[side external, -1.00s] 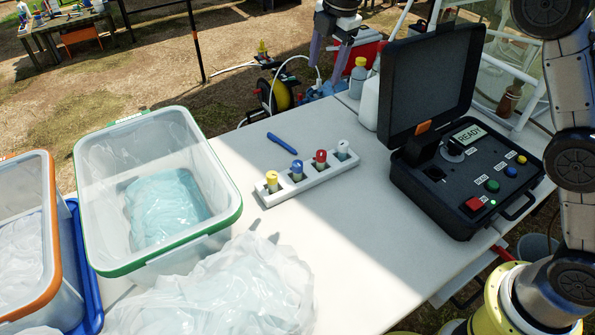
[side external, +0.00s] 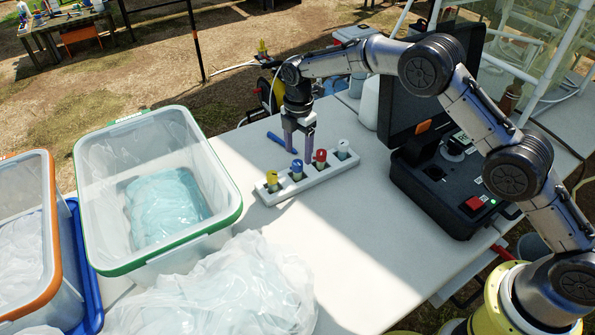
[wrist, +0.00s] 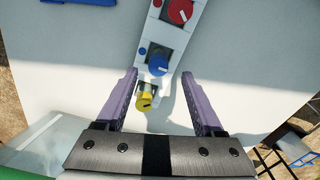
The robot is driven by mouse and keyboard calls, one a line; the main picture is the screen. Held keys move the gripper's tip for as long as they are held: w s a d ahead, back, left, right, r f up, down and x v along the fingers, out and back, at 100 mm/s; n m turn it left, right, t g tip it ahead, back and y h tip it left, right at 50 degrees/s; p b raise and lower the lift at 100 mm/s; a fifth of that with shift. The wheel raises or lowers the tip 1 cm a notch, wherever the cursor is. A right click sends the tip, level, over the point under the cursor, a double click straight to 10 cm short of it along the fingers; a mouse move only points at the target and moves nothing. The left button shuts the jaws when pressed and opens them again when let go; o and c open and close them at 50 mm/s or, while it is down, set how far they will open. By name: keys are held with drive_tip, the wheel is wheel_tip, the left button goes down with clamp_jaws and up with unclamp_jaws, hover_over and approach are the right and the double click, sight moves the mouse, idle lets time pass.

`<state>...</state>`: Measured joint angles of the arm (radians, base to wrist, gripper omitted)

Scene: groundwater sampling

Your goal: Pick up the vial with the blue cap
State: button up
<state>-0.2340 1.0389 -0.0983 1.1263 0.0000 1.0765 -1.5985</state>
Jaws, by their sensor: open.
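The vial with the blue cap (side external: 297,166) stands upright in a white rack (side external: 310,181) on the table, between the yellow-capped vial (side external: 272,177) and the red-capped vial (side external: 320,156). My gripper (side external: 299,152) points down at the rack, its purple fingers apart and empty, near the blue cap. In the wrist view, the blue cap (wrist: 158,66) appears between the two fingertips, and the yellow cap (wrist: 145,101) appears nearer the palm. I cannot tell the exact height of the fingertips over the cap.
A white-capped vial (side external: 343,146) fills the rack's right end. A blue pen (side external: 275,138) lies behind the rack. An open black case (side external: 440,200) stands at right, partly behind my arm. A green-rimmed bin (side external: 220,225) and plastic bag (side external: 215,290) are at left and front.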

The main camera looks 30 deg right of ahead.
sight(297, 162)
drive_tip(key=shift+w+a+f, duration=0.1)
drive_tip(key=shift+f, duration=2.8)
drive_tip(key=shift+c, duration=0.3)
clamp_jaws()
